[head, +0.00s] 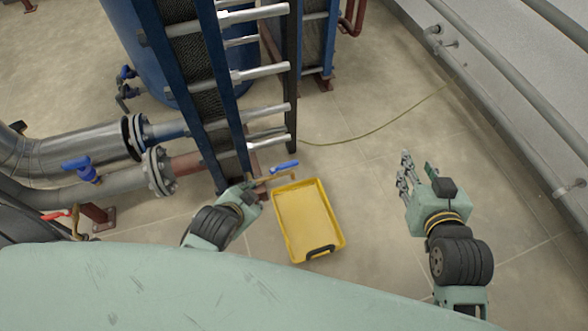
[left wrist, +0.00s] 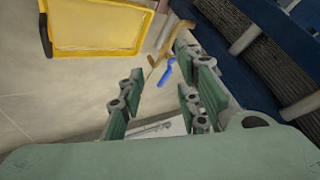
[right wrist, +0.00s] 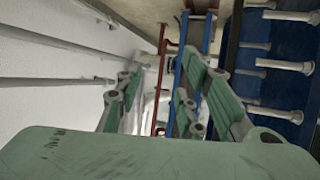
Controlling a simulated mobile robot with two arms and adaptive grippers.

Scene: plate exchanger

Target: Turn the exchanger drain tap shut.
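The drain tap has a brass body (head: 291,176) and a blue lever handle (head: 285,166). It sticks out low from the foot of the plate exchanger, above a yellow tray (head: 341,241). The lever looks roughly in line with the body. My left gripper (head: 252,190) is just left of the tap in the head view. In the left wrist view its fingers are apart, with the blue lever (left wrist: 166,72) showing in the gap beyond them; contact cannot be told. My right gripper (head: 408,176) is open and empty over the floor at right.
The exchanger's blue frame (head: 231,105) and steel tie bars (head: 262,72) rise beside the tap. Flanged pipes (head: 110,180) and another blue-handled valve (head: 77,163) lie at left. A thin yellow hose (head: 380,128) crosses the floor. Floor at right is clear up to the wall pipes.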

